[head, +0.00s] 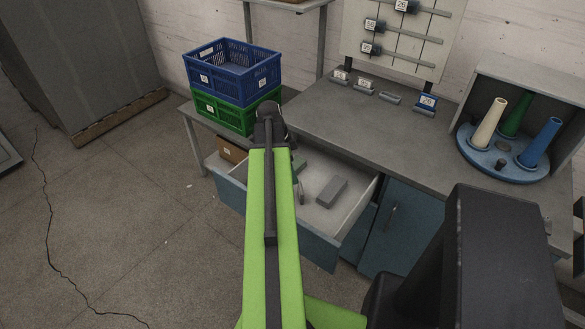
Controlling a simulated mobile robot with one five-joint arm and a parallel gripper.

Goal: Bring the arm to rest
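My green arm reaches forward from the bottom of the head view. Its far end is a dark joint (270,128) in front of the crates and the bench. I cannot make out the fingers of my gripper; the arm largely hides what lies beyond and below that joint. Whether the gripper is open, shut or holding something does not show. The arm passes over an open drawer (318,249) with a grey block (331,191) inside. A small greenish piece and a thin grey piece beside the arm there are too small to identify.
A blue crate (232,69) is stacked on a green crate (228,112) at the left. The grey bench (385,130) bears a blue round holder (490,160) with white, green and blue cones. A peg board (395,45) stands behind.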

